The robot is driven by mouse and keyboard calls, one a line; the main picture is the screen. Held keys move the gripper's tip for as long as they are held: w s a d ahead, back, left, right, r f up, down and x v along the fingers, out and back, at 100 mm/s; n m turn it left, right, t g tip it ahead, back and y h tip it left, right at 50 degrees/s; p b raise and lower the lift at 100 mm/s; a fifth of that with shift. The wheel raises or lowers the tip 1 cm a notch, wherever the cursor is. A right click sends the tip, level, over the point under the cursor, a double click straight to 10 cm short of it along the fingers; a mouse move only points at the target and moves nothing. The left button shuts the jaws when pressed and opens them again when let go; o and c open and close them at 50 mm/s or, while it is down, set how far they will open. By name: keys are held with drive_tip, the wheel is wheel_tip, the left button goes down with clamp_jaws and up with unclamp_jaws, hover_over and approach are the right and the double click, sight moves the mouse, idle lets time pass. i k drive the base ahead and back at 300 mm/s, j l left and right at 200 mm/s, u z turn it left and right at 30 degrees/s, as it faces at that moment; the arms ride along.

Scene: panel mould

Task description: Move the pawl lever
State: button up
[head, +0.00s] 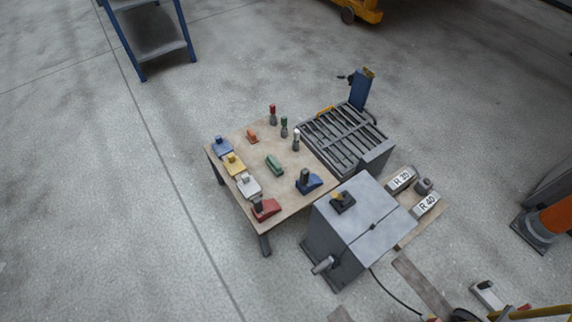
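No part is clearly marked as the pawl lever, and I cannot tell which one it is. A blue upright post (363,90) stands behind the slatted grey frame (345,137), with a small dark arm sticking out to its left. A grey steel box (365,222) stands at the front right of the table. My gripper is not in view.
A wooden table (237,147) holds coloured blocks, several small upright pieces and a blue block with a dark knob (308,181). Blocks marked R 20 (401,179) and R 40 (427,204) lie right of the box. A cable crosses the floor. The left floor is clear.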

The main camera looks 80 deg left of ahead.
sight(337, 195)
drive_tip(key=j+u, duration=0.45)
drive_tip(key=j, duration=0.15)
drive_tip(key=j+u, duration=0.45)
drive_tip(key=j, duration=0.15)
drive_tip(key=i+j, duration=0.1)
drive_tip(key=i+u, duration=0.35)
drive_tip(key=u, duration=0.15)
